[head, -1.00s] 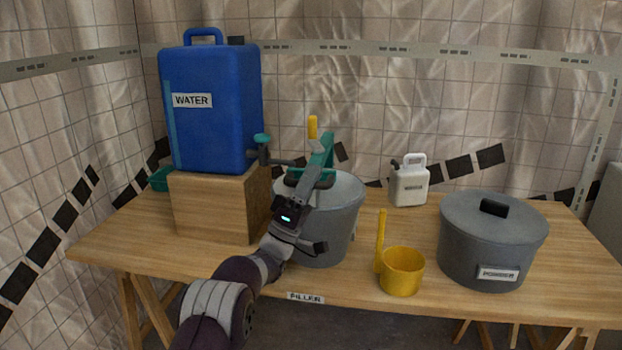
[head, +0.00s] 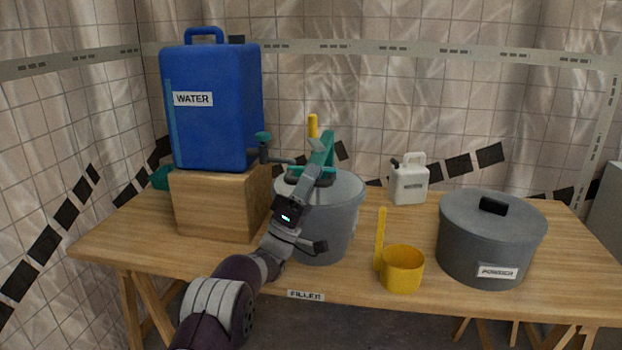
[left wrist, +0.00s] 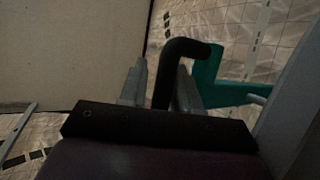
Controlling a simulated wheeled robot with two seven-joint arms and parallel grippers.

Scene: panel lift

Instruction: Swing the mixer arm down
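The mixer arm (head: 328,146) is teal and stands raised at a slant over the grey bucket (head: 343,215), with a yellow piece (head: 312,126) beside its upper end. A gap shows between the left finger and the handle. The teal arm (left wrist: 215,88) also shows at the right there. My right gripper is not in view.
A blue water container (head: 215,125) stands on a wooden block (head: 215,205), left of the bucket. A yellow scoop (head: 403,270), a white jug (head: 409,183) and a grey powder pot (head: 480,245) stand to the right on the wooden table (head: 150,230).

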